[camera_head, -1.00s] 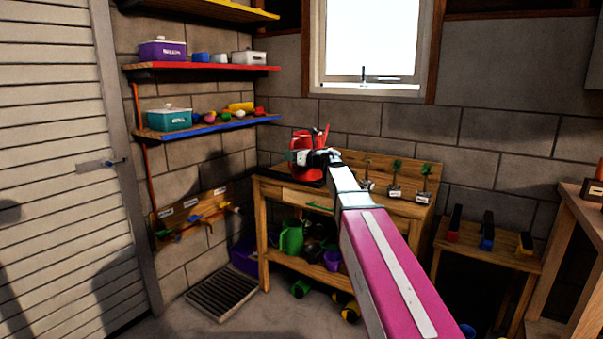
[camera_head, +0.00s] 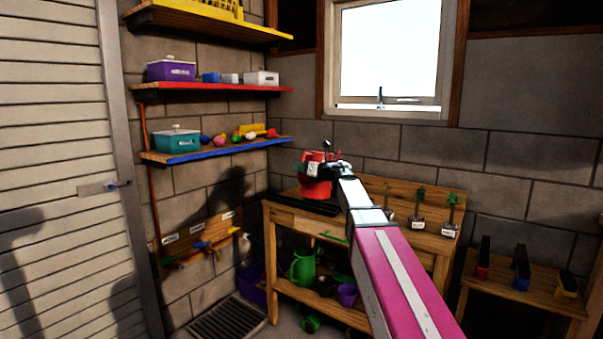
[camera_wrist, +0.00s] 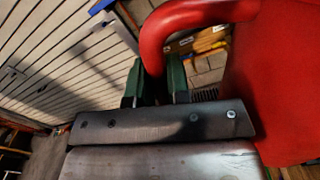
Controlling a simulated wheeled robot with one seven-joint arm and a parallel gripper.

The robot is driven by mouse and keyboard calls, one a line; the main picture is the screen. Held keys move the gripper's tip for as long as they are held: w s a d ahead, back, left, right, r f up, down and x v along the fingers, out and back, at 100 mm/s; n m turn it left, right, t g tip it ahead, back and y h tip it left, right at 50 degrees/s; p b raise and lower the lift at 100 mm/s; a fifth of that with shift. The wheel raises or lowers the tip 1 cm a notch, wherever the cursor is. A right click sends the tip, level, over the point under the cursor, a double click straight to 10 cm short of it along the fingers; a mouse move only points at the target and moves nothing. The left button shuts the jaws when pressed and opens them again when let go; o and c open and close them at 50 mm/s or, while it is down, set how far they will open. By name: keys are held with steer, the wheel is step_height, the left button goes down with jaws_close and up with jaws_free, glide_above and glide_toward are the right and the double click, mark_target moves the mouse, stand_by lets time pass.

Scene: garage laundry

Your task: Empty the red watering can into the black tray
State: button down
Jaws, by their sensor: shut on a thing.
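The red watering can (camera_head: 316,190) is over the back left of the wooden bench in the head view. It looks close to upright there, partly hidden by my arm. My gripper (camera_head: 324,168) is shut on its handle. In the wrist view, the red handle (camera_wrist: 195,17) runs down between the green fingers of my gripper (camera_wrist: 156,82), and the can's body (camera_wrist: 282,70) fills the right side. The black tray (camera_head: 292,206) lies on the bench below the can. I cannot tell whether the can touches it, and the can's inside is hidden.
The wooden bench (camera_head: 283,222) has small labelled plant stands (camera_head: 418,210) to the right of my arm. A green watering can (camera_head: 303,267) and a purple pot (camera_head: 347,294) are on its lower shelf. Wall shelves hold a teal box (camera_head: 177,142). A side table (camera_head: 510,293) stands right.

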steer(key=shift+s+r+m, duration=0.1)
steer(key=shift+r+m, duration=0.9)
steer(key=shift+r, duration=0.2)
steer(key=shift+w+d+r+m, duration=0.4)
steer(key=shift+w+r+m, duration=0.25)
steer(key=shift+m, duration=0.15)
steer(key=shift+w+d+r+m, duration=0.45)
steer(key=shift+w+r+m, duration=0.15)
steer(key=shift+m, duration=0.2)
steer(key=shift+w+d+r+m, duration=0.4)
steer(key=shift+w+r+m, duration=0.2)
steer(key=shift+m, duration=0.2)
steer(key=w+d+r+m, duration=0.4)
steer(key=w+d+r, duration=0.1)
steer(key=w, duration=0.2)
steer(key=shift+d+r+m, duration=0.2)
steer(key=shift+r+m, duration=0.05)
steer(key=shift+m, duration=0.15)
steer(key=shift+w, duration=0.15)
stand_by(0.3)
